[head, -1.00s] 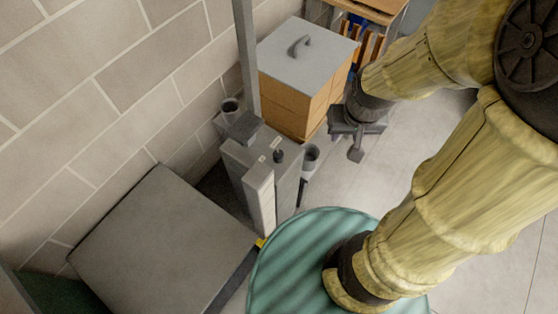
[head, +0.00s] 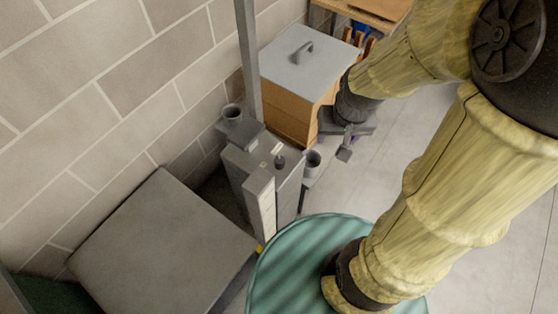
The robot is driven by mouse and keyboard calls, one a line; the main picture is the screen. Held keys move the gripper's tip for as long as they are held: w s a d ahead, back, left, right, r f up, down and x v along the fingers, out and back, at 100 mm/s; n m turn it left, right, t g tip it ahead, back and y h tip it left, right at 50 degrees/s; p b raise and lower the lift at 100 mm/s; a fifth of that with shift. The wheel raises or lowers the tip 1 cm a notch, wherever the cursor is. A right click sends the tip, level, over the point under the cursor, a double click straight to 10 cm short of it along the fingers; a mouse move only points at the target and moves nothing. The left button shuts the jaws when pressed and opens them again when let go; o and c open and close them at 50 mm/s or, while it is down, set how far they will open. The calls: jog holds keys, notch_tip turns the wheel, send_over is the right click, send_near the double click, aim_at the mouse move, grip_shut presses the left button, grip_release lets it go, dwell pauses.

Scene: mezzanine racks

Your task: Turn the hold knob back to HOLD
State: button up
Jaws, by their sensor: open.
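The likely hold knob (head: 280,162) is a small dark knob on the top face of a grey post-like control box (head: 262,165), near the middle of the head view. A small pale label lies beside it; its writing is too small to read, and I cannot tell which way the knob points. My gripper (head: 344,150) is to the right of the knob and apart from it, in front of the wooden box. Its jaws are open, with nothing visible between them. The wrist partly hides the gripper.
A wooden box with a grey handled lid (head: 298,58) stands behind the control box. A grey flat-topped block (head: 160,245) is at lower left against the block wall. A green round surface (head: 285,265) is below my arm. Floor at right is clear.

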jog(key=w+a+f+m+g+b, duration=0.1)
jog(key=w+a+f+m+b, duration=0.2)
jog(key=w+a+f+b, duration=0.3)
jog(key=m+g+b, duration=0.2)
jog(key=m+b, duration=0.1)
jog(key=m, duration=0.1)
send_over(280, 160)
notch_tip(280, 160, down, 7)
jog(key=shift+r, duration=0.2)
jog(key=shift+f, duration=0.1)
notch_tip(280, 160, down, 17)
jog(key=shift+f+b, duration=0.15)
jog(key=shift+b, duration=0.55)
jog(key=c, duration=1)
